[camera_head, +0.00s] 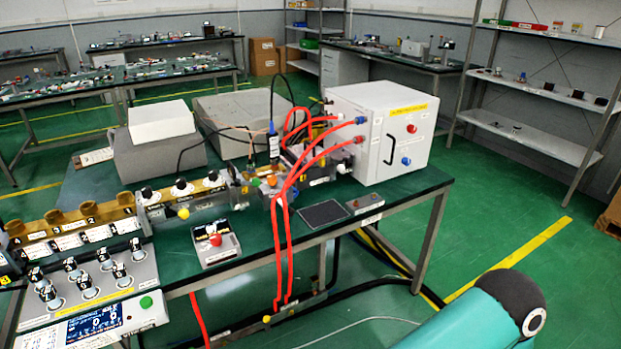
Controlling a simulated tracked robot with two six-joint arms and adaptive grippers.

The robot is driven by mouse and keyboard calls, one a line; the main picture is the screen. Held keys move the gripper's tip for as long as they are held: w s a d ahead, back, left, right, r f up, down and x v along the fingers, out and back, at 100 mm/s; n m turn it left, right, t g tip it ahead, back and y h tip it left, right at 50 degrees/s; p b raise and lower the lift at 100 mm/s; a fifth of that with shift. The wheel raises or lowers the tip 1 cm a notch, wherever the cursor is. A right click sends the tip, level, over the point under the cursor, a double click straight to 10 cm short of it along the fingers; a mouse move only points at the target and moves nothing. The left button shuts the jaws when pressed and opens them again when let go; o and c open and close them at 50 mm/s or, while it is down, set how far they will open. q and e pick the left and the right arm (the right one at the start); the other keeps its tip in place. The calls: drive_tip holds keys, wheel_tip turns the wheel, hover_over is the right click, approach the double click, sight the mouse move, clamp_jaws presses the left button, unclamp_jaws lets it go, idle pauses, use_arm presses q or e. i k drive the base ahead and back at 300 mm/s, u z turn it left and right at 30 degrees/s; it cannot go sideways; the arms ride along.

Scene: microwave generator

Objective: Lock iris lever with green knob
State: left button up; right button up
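I cannot make out the iris lever for certain. A small round green knob (146,302) shows on the front of the control box (100,322) at the lower left. In the middle of the bench, a waveguide assembly (270,184) carries small coloured knobs, one of them orange. Its small parts are too fine to tell apart, and red hoses partly hide it. Neither of my grippers is in view. Only a teal and black link of mine shows at the lower right.
A white cabinet (380,132) stands at the bench's right end. Red hoses (283,240) hang over the front edge. A small box with a red button (215,240) and a dark pad (323,213) lie near that edge. Green floor is free at the right.

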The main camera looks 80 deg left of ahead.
sight(255, 182)
drive_tip(key=z, duration=0.1)
drive_tip(key=i, duration=1.15)
drive_tip(key=u, duration=2.4)
drive_tip(key=i, duration=0.25)
drive_tip(key=u, duration=2.6)
drive_tip(key=i, duration=1.1)
drive_tip(key=z, duration=0.65)
